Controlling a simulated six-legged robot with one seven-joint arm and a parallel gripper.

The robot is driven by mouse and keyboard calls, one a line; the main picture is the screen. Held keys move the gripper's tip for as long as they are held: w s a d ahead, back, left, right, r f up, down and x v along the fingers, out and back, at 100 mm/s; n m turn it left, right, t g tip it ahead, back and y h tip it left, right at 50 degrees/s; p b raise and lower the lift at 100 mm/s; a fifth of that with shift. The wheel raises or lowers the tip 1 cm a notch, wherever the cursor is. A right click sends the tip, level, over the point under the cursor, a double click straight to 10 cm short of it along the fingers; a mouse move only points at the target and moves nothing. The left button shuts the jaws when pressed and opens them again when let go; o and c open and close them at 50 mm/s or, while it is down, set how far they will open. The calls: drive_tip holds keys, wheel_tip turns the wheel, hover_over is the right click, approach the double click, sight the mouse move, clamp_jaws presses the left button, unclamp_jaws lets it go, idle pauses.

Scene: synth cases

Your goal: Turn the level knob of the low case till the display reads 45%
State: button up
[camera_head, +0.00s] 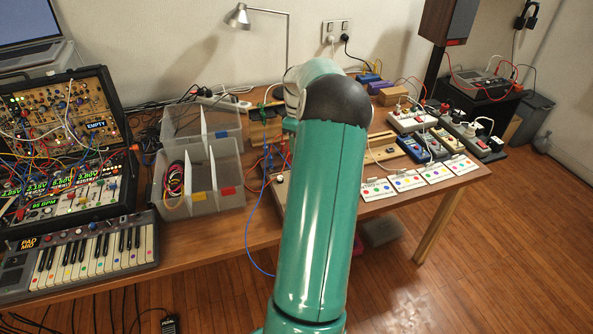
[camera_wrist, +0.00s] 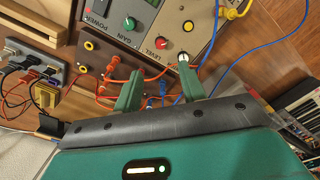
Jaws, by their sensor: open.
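The level knob (camera_wrist: 161,43) is small and red, next to the word LEVEL. A green-topped knob (camera_wrist: 129,23) is by GAIN. No display reading is visible. My gripper (camera_wrist: 161,69) is open, its two green fingers apart and pointing towards the case's near edge, with the level knob just beyond the gap between the fingertips. In the head view my arm hides the gripper and most of this case.
Orange, red and blue cables (camera_wrist: 150,75) run between and around my fingers. A brown box with yellow sockets (camera_wrist: 108,55) stands to the left. In the head view clear bins (camera_head: 201,170), a keyboard (camera_head: 80,260) and several small devices (camera_head: 408,118) share the table.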

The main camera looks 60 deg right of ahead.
wheel_tip(320, 180, down, 12)
drive_tip(key=shift+w+f, duration=0.1)
drive_tip(key=shift+f, duration=0.15)
clamp_jaws()
